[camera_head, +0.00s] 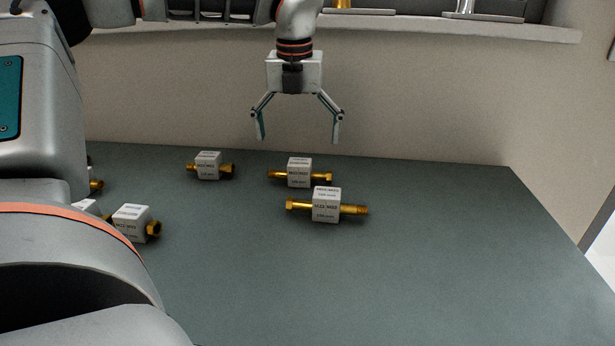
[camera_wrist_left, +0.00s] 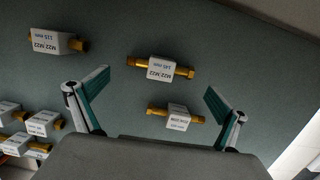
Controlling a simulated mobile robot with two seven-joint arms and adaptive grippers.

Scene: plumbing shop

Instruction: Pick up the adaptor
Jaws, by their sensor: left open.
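Several brass adaptors with white labelled blocks lie on the dark grey-green table. In the head view, one adaptor (camera_head: 326,205) is nearest the middle, another (camera_head: 299,173) is just behind it, and a third (camera_head: 208,166) is farther left. My left gripper (camera_head: 298,138) points down with its fingers spread and empty, above the table's back part. In the left wrist view, one adaptor (camera_wrist_left: 158,68) and another (camera_wrist_left: 178,118) lie below, in the span between the open fingers (camera_wrist_left: 159,82). Neither is touched. Which adaptor is meant cannot be told. My right gripper is out of view.
More adaptors, including one at the left (camera_head: 132,223), are partly hidden behind my arm. They also show at lower left in the left wrist view (camera_wrist_left: 42,123). A wall and shelf (camera_head: 450,30) stand behind the table (camera_head: 430,270). The table's right and front are clear.

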